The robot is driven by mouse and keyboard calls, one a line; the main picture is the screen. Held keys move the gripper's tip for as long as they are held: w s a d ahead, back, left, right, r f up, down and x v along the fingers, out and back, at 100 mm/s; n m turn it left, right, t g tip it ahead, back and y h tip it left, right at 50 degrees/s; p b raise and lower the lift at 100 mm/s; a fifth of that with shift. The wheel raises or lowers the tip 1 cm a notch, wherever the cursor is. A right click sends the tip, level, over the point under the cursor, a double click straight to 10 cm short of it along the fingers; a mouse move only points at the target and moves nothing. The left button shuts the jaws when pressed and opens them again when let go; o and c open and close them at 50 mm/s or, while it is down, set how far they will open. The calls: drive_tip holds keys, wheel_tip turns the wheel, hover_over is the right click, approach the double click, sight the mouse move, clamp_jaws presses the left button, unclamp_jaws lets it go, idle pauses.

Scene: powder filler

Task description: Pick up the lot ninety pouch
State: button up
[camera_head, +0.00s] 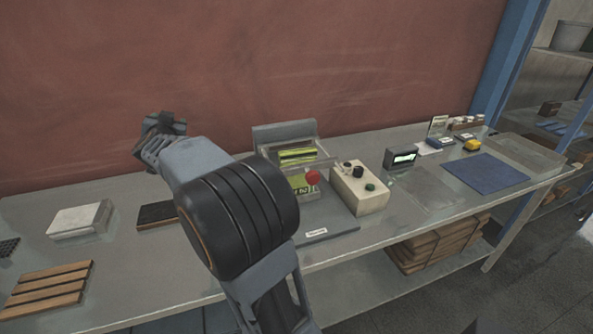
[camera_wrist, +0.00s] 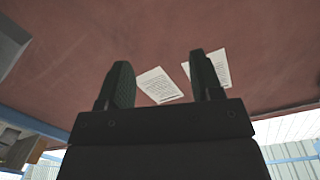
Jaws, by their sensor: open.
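My gripper (camera_head: 163,126) is raised in front of the red wall at the left, well above the bench. In the wrist view my gripper (camera_wrist: 161,75) has its two fingers apart with nothing between them, facing the wall. No pouch can be surely told as lot ninety. A green printed item (camera_head: 301,184) lies low in the filler machine (camera_head: 283,133), partly hidden by my arm and the red knob. A yellow-green striped item (camera_head: 297,156) shows behind the clear guard above it.
The long grey bench (camera_head: 120,243) carries a cream control box (camera_head: 360,188), a small display (camera_head: 400,158), a blue mat (camera_head: 485,174), a yellow item (camera_head: 472,144), a pale block (camera_head: 80,219) and a wooden rack (camera_head: 48,289). Two papers (camera_wrist: 159,85) hang on the wall.

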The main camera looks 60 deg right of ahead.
drive_tip(key=d+m+g+h, duration=0.4)
drive_tip(key=d+m+g, duration=0.1)
drive_tip(key=d, duration=0.3)
drive_tip(key=m+g+y+p, duration=0.4)
drive_tip(key=m+g, duration=0.5)
drive_tip(key=g, duration=0.8)
approach(289, 151)
drive_tip(key=shift+g, duration=0.3)
drive_tip(key=shift+p+x, duration=1.35)
drive_tip(key=shift+x, duration=3.25)
drive_tip(key=shift+s+d+f, duration=0.3)
drive_tip(key=shift+d+f, duration=0.1)
clamp_jaws()
